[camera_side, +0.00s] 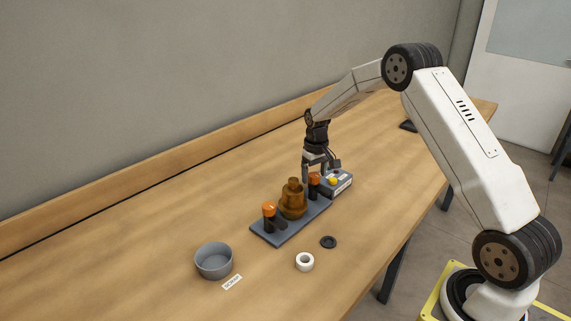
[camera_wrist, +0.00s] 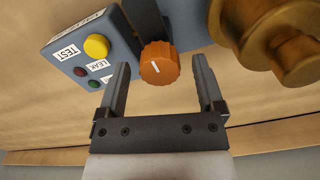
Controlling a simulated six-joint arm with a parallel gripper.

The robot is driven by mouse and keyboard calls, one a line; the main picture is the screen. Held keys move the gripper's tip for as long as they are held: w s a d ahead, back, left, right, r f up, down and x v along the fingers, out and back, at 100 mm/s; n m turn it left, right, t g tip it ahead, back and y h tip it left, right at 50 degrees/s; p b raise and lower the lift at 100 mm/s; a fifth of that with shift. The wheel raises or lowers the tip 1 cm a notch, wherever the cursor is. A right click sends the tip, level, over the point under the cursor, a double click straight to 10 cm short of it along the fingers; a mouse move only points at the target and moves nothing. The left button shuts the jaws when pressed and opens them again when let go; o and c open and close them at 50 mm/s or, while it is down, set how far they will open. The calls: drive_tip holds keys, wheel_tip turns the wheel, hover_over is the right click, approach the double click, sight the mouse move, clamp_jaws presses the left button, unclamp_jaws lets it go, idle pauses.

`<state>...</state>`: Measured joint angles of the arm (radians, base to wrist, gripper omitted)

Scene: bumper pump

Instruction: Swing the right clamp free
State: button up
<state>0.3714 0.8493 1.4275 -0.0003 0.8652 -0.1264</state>
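The bumper pump is a brown, brass-like stepped body (camera_side: 292,200) on a grey-blue base plate (camera_side: 281,238); part of it shows at the upper right of the wrist view (camera_wrist: 282,38). Two dark clamps with orange knobs flank it. The clamp nearer my gripper has an orange knob (camera_side: 314,178) with a white mark, seen between my fingers in the wrist view (camera_wrist: 159,64). The other clamp (camera_side: 269,218) stands at the pump's far side from my gripper. My gripper (camera_wrist: 162,75) is open, its fingers on either side of the knob with visible gaps; contact does not show.
A blue-grey test box (camera_side: 341,186) with a yellow button (camera_wrist: 97,46) and small red and green lights stands close beside the clamp. A grey bowl (camera_side: 213,262), a white ring (camera_side: 305,262), a black ring (camera_side: 328,242) and a label (camera_side: 232,282) lie on the wooden table.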

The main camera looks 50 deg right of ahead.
drive_tip(key=shift+r, duration=3.9)
drive_tip(key=shift+s+a, duration=0.2)
drive_tip(key=shift+a, duration=0.3)
drive_tip(key=s+a+f+n+t, duration=0.1)
drive_tip(key=s+a+n+t, duration=0.1)
drive_tip(key=s+a, duration=1.6)
drive_tip(key=s, duration=0.3)
drive_tip(key=shift+s+a+f+n+t, duration=0.25)
drive_tip(key=shift+n+t, duration=0.05)
drive_tip(key=shift+n, duration=0.1)
